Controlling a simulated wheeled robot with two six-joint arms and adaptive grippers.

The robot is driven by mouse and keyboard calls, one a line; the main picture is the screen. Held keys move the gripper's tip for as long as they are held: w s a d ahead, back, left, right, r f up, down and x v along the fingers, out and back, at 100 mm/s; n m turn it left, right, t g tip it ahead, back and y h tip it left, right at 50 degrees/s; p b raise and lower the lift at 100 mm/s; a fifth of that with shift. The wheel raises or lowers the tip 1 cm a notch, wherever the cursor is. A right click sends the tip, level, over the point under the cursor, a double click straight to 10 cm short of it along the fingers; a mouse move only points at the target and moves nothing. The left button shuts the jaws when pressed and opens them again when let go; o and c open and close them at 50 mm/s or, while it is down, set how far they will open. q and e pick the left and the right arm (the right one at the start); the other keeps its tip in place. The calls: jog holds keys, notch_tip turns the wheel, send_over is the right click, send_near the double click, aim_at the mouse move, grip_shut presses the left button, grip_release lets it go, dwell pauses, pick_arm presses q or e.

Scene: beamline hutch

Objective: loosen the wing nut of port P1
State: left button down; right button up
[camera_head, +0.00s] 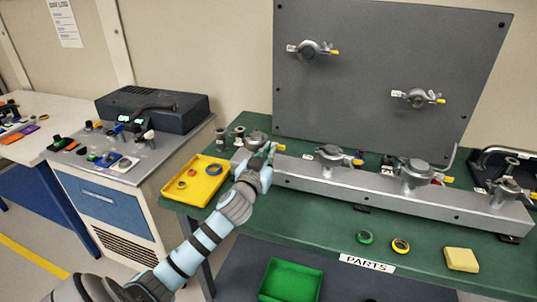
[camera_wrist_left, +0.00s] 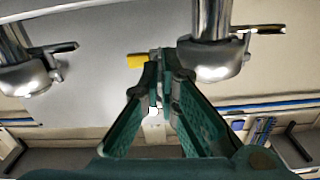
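The leftmost clamp (camera_head: 255,138) on the grey rail has a wing nut on its right side, mostly hidden by my gripper in the head view. My left gripper (camera_head: 267,156) reaches it from the front. In the left wrist view, the fingers (camera_wrist_left: 167,72) converge on the small grey wing nut (camera_wrist_left: 156,55), beside the rounded metal clamp (camera_wrist_left: 213,60). A yellow tip (camera_wrist_left: 138,61) sticks out beyond the fingers. The fingers look closed on the wing nut. The port labels are too small to read. My right gripper is not in view.
The grey rail (camera_head: 400,196) carries more clamps, including one with a yellow tip (camera_head: 335,153). A grey panel (camera_head: 385,75) with two clamps stands behind. A yellow tray (camera_head: 184,190), green tray (camera_head: 291,281), rings (camera_head: 400,246) and yellow block (camera_head: 461,260) lie around the rail.

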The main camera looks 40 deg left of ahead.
pick_arm(q)
jog(key=shift+r, duration=0.1)
jog(key=c, duration=1.8)
grip_release()
jog(key=shift+w, duration=0.1)
jog(key=shift+c, duration=0.2)
jog(key=v, duration=0.8)
jog(key=shift+a, duration=0.1)
